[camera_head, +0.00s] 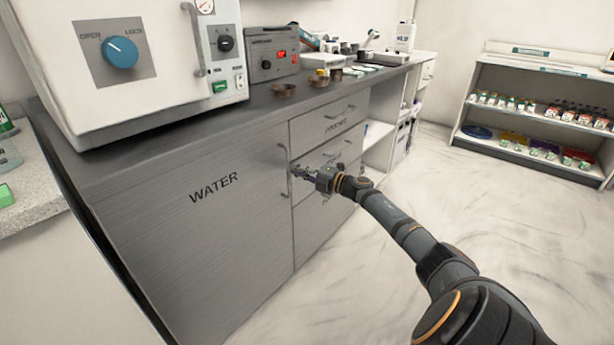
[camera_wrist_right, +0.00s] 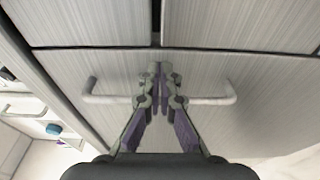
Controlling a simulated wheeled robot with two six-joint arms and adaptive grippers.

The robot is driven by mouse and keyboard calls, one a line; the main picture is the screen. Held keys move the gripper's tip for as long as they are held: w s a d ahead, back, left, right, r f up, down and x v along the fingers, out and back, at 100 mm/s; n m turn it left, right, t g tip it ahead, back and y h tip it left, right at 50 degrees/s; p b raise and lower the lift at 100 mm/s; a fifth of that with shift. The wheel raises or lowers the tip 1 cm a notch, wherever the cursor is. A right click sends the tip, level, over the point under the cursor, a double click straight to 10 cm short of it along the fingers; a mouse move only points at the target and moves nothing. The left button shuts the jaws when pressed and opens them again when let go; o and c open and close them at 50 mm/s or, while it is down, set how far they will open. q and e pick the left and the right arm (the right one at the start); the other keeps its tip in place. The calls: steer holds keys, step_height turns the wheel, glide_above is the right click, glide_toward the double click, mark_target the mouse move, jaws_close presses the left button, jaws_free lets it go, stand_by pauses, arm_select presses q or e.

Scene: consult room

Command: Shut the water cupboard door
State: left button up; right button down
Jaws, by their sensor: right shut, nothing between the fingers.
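The water cupboard door (camera_head: 190,240) is the large grey panel marked WATER on the left of the counter front in the head view. It looks flush with the drawer fronts beside it; a thin dark seam runs between them. Its bar handle (camera_head: 284,170) stands upright near its right edge. In the wrist view the handle (camera_wrist_right: 105,98) runs sideways across the door (camera_wrist_right: 255,105). My right gripper (camera_head: 300,172) is shut and empty at the handle; in the wrist view its fingertips (camera_wrist_right: 160,72) overlap the handle's middle. Contact cannot be told. My left gripper is not in view.
Drawers (camera_head: 327,125) with handles lie right of the door. A white machine with a blue knob (camera_head: 121,52) stands on the grey counter (camera_head: 260,108) above. Open shelves (camera_head: 378,135) follow farther right. The floor (camera_head: 440,185) in front is clear apart from my arm.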

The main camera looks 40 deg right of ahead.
steer(key=v, duration=0.6)
steer(key=shift+s+f, duration=0.15)
